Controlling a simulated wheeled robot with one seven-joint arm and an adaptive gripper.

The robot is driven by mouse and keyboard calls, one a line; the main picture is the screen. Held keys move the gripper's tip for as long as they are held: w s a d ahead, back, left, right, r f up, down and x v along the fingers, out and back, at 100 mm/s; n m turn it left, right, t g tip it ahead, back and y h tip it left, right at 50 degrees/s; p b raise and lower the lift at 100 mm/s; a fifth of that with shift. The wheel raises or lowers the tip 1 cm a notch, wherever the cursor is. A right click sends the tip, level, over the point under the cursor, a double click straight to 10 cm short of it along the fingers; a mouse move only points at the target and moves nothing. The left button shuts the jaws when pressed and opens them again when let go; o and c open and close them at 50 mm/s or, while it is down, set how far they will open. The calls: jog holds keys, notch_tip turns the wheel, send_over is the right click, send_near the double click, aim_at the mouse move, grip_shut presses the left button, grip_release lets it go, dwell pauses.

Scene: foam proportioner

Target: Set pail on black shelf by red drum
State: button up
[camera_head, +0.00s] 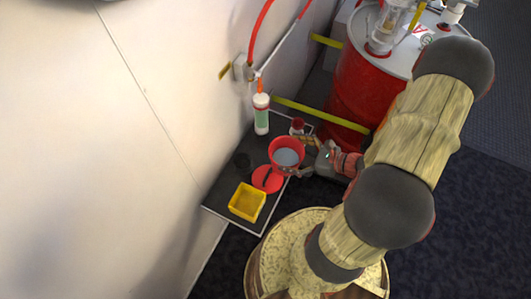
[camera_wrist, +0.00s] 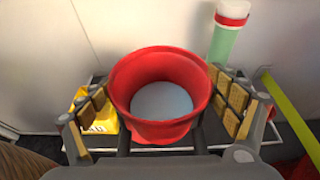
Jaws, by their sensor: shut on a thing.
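The red pail (camera_head: 287,145) is open at the top, with a pale grey-blue inside; it fills the middle of the wrist view (camera_wrist: 160,135). My gripper (camera_head: 296,160) is shut on it, with one padded finger on each side of the pail in the wrist view (camera_wrist: 160,108). The pail appears upright over the right part of the black shelf (camera_head: 222,190), which runs along the pale wall. I cannot tell whether its base touches the shelf. The red drum (camera_head: 355,92) stands behind and to the right of the shelf.
A yellow bar (camera_head: 318,115) runs between shelf and drum. A red hose (camera_head: 258,32) hangs along the wall.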

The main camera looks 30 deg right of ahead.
aim_at(287, 140)
jog(key=w+d+f+b, duration=0.1)
jog(key=w, duration=0.1)
jog(key=w+d+f, duration=0.1)
jog(key=w, duration=0.1)
jog(key=w+d+f+b, duration=0.1)
jog(key=w, duration=0.1)
jog(key=shift+w+f+b, duration=0.35)
jog(key=shift+w, duration=0.05)
jog(key=w+d+f+b, duration=0.2)
jog(key=w+f+b, duration=0.3)
jog(key=f, duration=0.4)
jog(key=shift+w+d, duration=0.15)
jog(key=shift+d, duration=0.05)
jog(key=shift+f, duration=0.15)
jog(key=o, duration=1.4)
